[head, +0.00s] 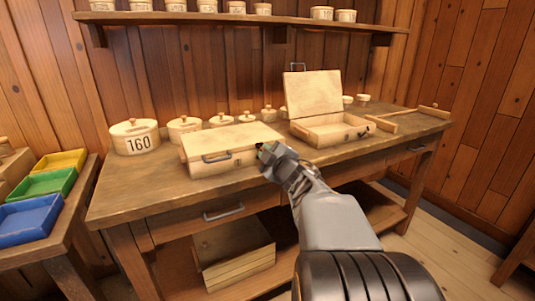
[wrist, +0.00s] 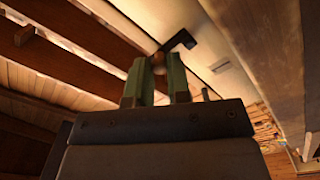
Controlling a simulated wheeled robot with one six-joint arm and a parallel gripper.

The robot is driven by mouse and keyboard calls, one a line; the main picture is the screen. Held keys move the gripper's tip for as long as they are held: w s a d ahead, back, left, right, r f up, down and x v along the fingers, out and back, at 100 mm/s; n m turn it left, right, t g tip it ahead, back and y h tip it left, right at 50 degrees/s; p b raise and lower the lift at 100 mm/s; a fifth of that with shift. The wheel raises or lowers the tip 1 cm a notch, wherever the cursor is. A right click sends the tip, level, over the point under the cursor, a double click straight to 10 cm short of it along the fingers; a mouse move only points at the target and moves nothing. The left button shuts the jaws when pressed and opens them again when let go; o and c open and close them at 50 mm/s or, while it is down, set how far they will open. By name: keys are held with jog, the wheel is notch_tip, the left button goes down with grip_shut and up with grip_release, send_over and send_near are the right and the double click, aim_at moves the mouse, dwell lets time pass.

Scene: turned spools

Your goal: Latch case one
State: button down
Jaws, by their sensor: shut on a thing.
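The left case (head: 215,158) is pale wood and lies on the bench with its lid down, its dark handle (head: 217,158) facing front. My gripper (head: 262,153) is at the right end of its front. In the wrist view my gripper's green fingers (wrist: 158,72) are shut on a small round brown latch knob (wrist: 157,60), beside a black latch piece (wrist: 182,40) on a pale surface. The right case (head: 330,132) stands with its lid (head: 313,94) raised. I see no number telling which case is one. My gripper hides part of the left case's front.
A round box marked 160 (head: 134,137) and several smaller lidded boxes stand behind the cases. Long wooden tools (head: 405,114) lie at the right. Coloured trays (head: 45,184) sit on a left table. A shelf (head: 240,19) runs above; a crate (head: 233,258) is below.

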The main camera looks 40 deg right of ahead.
jog(key=c, duration=1.1)
grip_release()
jog(key=shift+o, duration=0.2)
jog(key=s+a+p, duration=0.2)
jog(key=s+p, duration=0.2)
jog(key=s, duration=0.9)
jog(key=shift+s, duration=0.35)
